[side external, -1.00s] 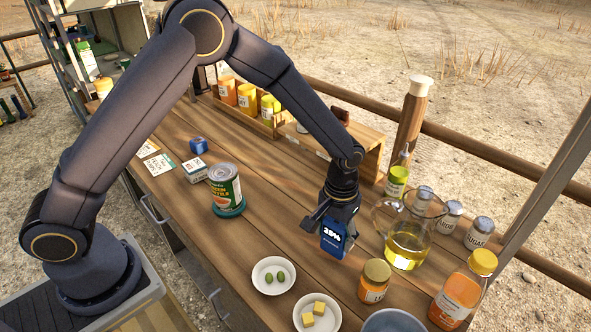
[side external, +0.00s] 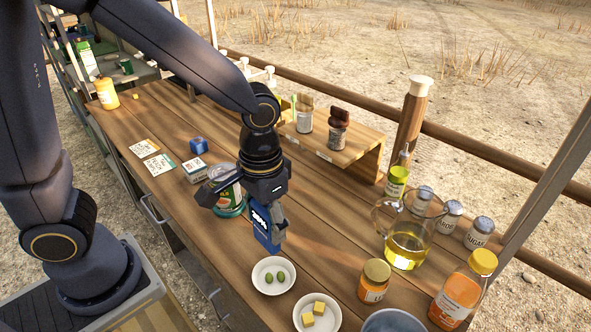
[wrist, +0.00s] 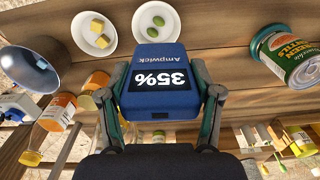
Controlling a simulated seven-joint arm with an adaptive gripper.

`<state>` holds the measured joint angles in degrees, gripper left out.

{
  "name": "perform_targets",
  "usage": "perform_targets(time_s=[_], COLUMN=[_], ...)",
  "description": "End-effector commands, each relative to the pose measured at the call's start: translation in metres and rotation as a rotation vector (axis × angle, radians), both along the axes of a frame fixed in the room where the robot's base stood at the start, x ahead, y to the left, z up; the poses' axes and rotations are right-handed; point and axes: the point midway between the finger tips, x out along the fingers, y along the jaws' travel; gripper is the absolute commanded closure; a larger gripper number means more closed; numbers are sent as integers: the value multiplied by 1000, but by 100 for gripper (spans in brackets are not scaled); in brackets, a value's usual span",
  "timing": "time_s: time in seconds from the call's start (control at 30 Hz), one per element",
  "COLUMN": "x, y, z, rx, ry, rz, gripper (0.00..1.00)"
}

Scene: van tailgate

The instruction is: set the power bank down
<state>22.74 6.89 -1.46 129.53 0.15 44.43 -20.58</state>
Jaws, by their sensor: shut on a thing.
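My gripper (side external: 262,226) is shut on the power bank (side external: 266,229), a blue block with a dark display. In the wrist view the power bank (wrist: 160,85) sits between both fingers, and its display reads 35% above the name Ampwick. In the side view it hangs upright just behind the bowl of olives and to the right of the green lentil can. Whether its lower end touches the tabletop (side external: 330,222) I cannot tell.
The lentil can (side external: 231,202) stands left of my gripper, partly hidden by it. A bowl of olives (side external: 262,286) and a bowl of yellow cubes (side external: 304,326) are in front. A jar (side external: 374,282) and a glass jug (side external: 406,245) stand right. Bare planks lie between.

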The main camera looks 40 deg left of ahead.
Motion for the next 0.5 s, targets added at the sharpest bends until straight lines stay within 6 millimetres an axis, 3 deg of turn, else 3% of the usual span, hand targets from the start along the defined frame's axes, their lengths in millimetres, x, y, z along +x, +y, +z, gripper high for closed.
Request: perform_targets(time_s=[0.13,0.3,0.5], x=[-10,-19,-5], y=[41,81,96], z=[1,4,1], rx=[0,-4,-5], ry=[5,-2,-13], rz=[-57,-3,65], gripper=[80,80,80])
